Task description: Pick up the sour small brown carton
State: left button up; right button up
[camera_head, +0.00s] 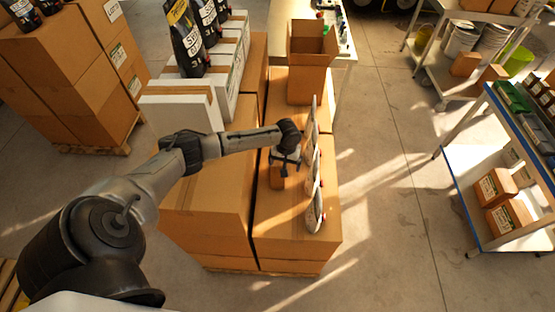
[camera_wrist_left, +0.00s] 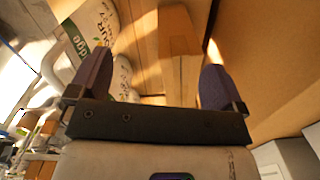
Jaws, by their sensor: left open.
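The small brown carton (camera_head: 277,178) stands on top of a large brown box, partly hidden by my left gripper (camera_head: 284,163) in the head view. In the left wrist view the carton (camera_wrist_left: 178,32) shows beyond the fingers, right of the middle of the gap. My left gripper (camera_wrist_left: 155,78) is open, its two dark fingers spread wide with nothing between them. I cannot read any "sour" marking on the carton. My right gripper is in neither view.
White bags (camera_head: 314,185) stand in a row just right of the carton, close to the gripper; they also show in the left wrist view (camera_wrist_left: 92,30). A taller open box (camera_head: 308,80) stands behind. White boxes (camera_head: 180,112) lie to the left. Floor is clear right of the stack.

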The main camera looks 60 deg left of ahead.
pick_arm(q)
jog(key=w+a+r+n, duration=0.2)
jog(key=a+r+n, duration=0.3)
jog(key=a, duration=0.4)
jog(key=shift+m, duration=0.7)
notch_tip(320, 180, down, 7)
jog(key=b, duration=0.8)
jog(key=shift+d+f, duration=0.1)
jog(key=shift+f+b, duration=0.4)
jog(key=shift+b, duration=0.2)
jog(key=f+b, duration=0.1)
jog(key=b, duration=0.1)
jog(key=f+b, duration=0.2)
jog(key=b, duration=0.1)
jog(key=f+b, duration=0.2)
jog(key=shift+a+b, duration=0.25)
jog(key=shift+b, duration=0.1)
jog(key=shift+c, duration=0.4)
